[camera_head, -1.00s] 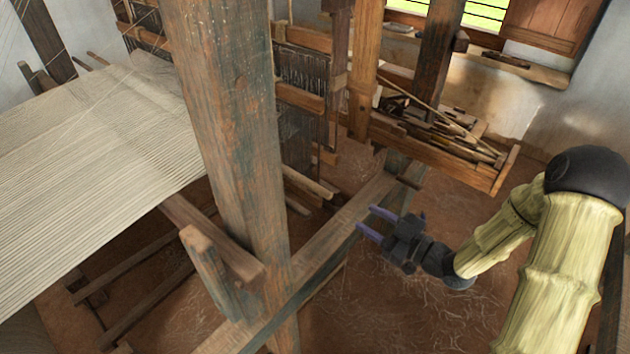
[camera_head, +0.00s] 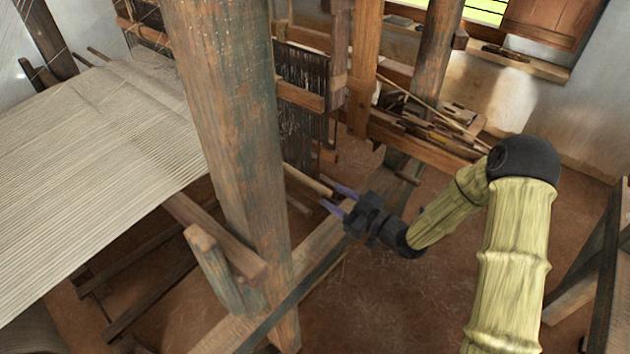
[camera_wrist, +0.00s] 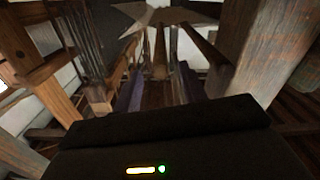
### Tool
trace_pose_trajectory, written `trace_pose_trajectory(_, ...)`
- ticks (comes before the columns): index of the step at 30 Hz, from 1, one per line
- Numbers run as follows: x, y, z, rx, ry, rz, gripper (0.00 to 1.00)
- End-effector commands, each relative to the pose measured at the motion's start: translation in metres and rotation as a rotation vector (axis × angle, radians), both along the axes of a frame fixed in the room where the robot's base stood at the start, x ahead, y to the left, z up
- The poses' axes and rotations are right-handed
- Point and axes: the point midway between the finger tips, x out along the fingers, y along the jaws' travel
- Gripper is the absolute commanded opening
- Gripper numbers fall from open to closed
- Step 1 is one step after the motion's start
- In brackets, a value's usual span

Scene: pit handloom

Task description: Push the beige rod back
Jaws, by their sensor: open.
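The beige rod (camera_head: 308,182) is a pale, slim bar low under the loom, its near end pointing toward my gripper. My gripper (camera_head: 338,198) is open, with its two purple fingers aimed at that end. In the head view the rod's end appears just in front of the fingers. In the wrist view a rod (camera_wrist: 160,58) runs away from me between the fingers, which look empty. I cannot tell whether anything touches it. The rod's far end is hidden behind the thick post.
A thick worn post (camera_head: 235,150) stands left of my gripper. A low beam (camera_head: 300,278) runs along the floor beneath it. A second rod (camera_wrist: 205,42) lies to the right in the wrist view. A wooden tray (camera_head: 425,145) of sticks is behind.

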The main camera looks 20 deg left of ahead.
Motion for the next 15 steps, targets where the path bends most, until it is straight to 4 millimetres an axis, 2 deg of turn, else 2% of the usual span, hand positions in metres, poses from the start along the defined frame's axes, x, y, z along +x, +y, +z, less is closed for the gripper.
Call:
trace_pose_trajectory(1, 0.003, 0.010, 0.003, 0.001, 0.000, 0.004, 0.41)
trace_pose_trajectory(9, 0.020, 0.052, 0.002, 0.001, 0.001, 0.002, 0.41)
trace_pose_trajectory(15, 0.027, 0.067, 0.001, 0.001, 0.001, 0.000, 0.41)
